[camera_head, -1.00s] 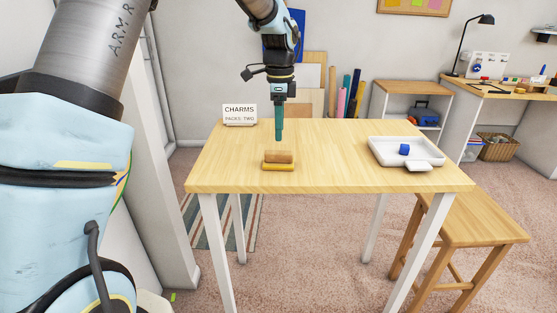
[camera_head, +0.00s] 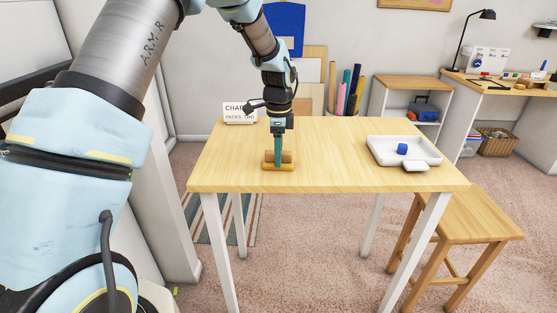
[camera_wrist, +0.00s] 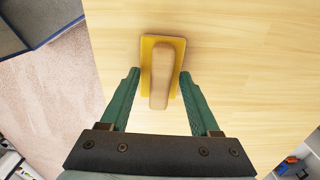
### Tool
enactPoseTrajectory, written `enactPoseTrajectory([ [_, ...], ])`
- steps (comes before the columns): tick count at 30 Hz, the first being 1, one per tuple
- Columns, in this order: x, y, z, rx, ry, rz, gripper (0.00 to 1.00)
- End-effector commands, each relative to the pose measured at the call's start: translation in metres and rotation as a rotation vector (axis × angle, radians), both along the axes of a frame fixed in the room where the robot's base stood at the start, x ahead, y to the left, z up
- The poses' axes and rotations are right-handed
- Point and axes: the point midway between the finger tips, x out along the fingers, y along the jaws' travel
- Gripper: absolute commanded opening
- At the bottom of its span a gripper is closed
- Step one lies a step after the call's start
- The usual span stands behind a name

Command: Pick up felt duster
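The felt duster (camera_head: 287,167) lies on the wooden table, left of the table's middle. It has a tan wooden handle on a yellow base. In the wrist view the duster (camera_wrist: 176,60) sits just ahead of and partly between my fingers, with its handle pointing toward the palm. My gripper (camera_head: 278,163) is low over the duster, pointing down. In the wrist view my gripper (camera_wrist: 160,74) is open, one green finger on each side of the handle, with a gap on both sides. The head view hides part of the duster behind the fingers.
A white tray (camera_head: 381,155) with a blue object (camera_head: 402,148) inside stands at the table's right. A white sign (camera_head: 240,112) stands at the back left. The wooden table (camera_head: 330,175) is otherwise clear. A wooden stool (camera_head: 465,220) stands at the right.

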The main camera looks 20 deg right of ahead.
Motion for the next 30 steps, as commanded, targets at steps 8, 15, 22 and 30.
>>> enactPoseTrajectory([
  [8, 0.0002, 0.0000, 0.0004, 0.000, -0.001, 0.000, 0.30],
  [15, 0.0002, 0.0000, 0.0005, 0.000, -0.001, 0.000, 0.03],
  [22, 0.0002, 0.0000, 0.0006, 0.000, -0.001, 0.000, 0.00],
  [30, 0.0005, -0.0002, 0.0017, 0.000, -0.001, 0.001, 0.00],
])
